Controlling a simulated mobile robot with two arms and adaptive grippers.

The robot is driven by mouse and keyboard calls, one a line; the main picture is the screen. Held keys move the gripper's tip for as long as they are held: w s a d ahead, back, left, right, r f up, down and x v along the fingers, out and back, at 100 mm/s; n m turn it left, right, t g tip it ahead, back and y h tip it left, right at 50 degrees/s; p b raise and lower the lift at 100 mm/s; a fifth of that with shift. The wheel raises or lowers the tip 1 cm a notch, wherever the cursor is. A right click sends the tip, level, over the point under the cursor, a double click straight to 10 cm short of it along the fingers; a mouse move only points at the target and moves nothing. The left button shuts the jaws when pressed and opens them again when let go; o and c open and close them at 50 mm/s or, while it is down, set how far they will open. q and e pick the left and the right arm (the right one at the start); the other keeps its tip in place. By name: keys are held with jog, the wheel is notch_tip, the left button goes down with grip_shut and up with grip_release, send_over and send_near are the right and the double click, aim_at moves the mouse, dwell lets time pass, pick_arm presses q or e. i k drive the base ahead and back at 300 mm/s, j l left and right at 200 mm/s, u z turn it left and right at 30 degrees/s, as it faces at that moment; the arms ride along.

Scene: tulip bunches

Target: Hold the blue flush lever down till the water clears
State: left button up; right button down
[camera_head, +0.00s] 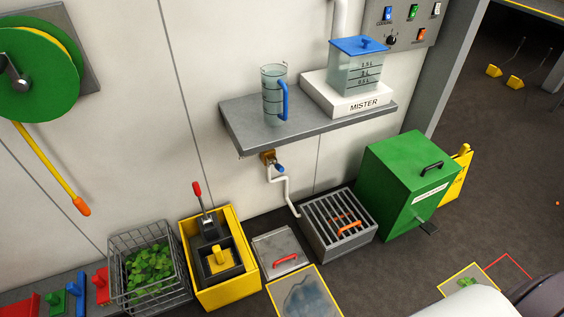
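A small blue lever (280,168) sits on a brass valve (267,157) on the wall below the grey shelf. A white pipe (282,189) runs from the valve down toward a grated drain box (337,228). A yellow-framed panel (305,296) on the floor at the bottom edge has a cloudy grey-blue surface that looks like water; its lower part is cut off. Neither gripper shows, and nothing touches the lever.
The grey shelf (238,120) holds a jug (271,98) and a lidded tank on a white MISTER base (345,96). A green bin (405,180), yellow box (237,291) and wire basket (118,272) stand along the wall. Open dark floor lies to the right.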

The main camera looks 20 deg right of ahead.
aim_at(277, 167)
jog(key=l+u, duration=0.1)
jog(key=u, duration=0.25)
jog(key=i+l+u, duration=0.1)
jog(key=u, duration=0.2)
jog(key=l+u, duration=0.2)
jog(key=u, duration=0.15)
jog(key=l+u, duration=0.2)
jog(key=l, duration=0.3)
jog(key=l+u, duration=0.15)
jog(key=l, duration=0.3)
jog(key=k+l+u, duration=0.2)
jog(key=l, duration=0.3)
jog(key=l+u, duration=0.2)
jog(key=l, duration=0.3)
jog(key=k+l, duration=0.1)
jog(key=l, duration=0.35)
jog(key=k+l, duration=0.1)
jog(key=l, duration=0.4)
